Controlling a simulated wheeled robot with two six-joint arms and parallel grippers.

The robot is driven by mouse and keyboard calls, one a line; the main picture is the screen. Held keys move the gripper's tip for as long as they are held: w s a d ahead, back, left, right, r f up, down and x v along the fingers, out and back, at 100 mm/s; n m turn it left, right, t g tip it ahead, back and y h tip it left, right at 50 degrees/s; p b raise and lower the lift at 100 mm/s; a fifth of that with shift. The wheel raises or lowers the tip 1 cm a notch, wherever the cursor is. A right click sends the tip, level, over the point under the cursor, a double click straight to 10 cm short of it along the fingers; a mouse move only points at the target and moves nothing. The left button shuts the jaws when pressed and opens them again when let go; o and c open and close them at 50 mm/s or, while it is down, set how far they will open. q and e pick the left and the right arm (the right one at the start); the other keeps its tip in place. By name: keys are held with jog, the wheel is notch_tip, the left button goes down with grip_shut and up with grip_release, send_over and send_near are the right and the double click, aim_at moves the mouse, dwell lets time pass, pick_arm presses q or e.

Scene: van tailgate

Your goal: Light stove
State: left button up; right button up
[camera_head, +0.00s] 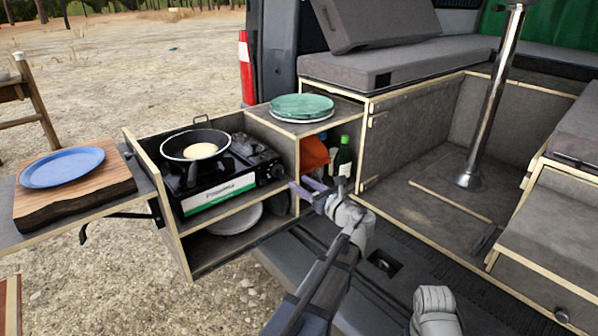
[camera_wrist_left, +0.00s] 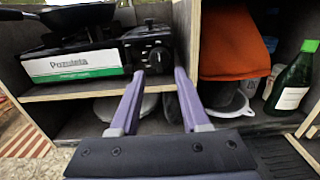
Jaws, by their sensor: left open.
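The black camping stove (camera_head: 222,190) with a white and green front label stands on the upper shelf of the pull-out kitchen unit. A black pan (camera_head: 195,144) with a pale round food in it sits on the stove. The stove's dark round knob (camera_wrist_left: 155,56) shows in the left wrist view, on the front at the stove's right end. My left gripper (camera_head: 298,188) is open and empty, its purple fingers pointing at the front of the unit. In the left wrist view my left gripper (camera_wrist_left: 159,73) has its fingertips just below and to either side of the knob; contact cannot be told.
Green plates (camera_head: 301,106) lie on the cabinet top right of the stove. An orange item (camera_head: 315,153) and a green bottle (camera_head: 342,158) stand in the compartment below. A blue plate (camera_head: 62,167) on a wooden board (camera_head: 75,190) is at the left.

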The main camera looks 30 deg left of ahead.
aim_at(283, 172)
pick_arm(q)
jog(key=x, duration=0.7)
jog(key=shift+a, duration=0.4)
grip_shut()
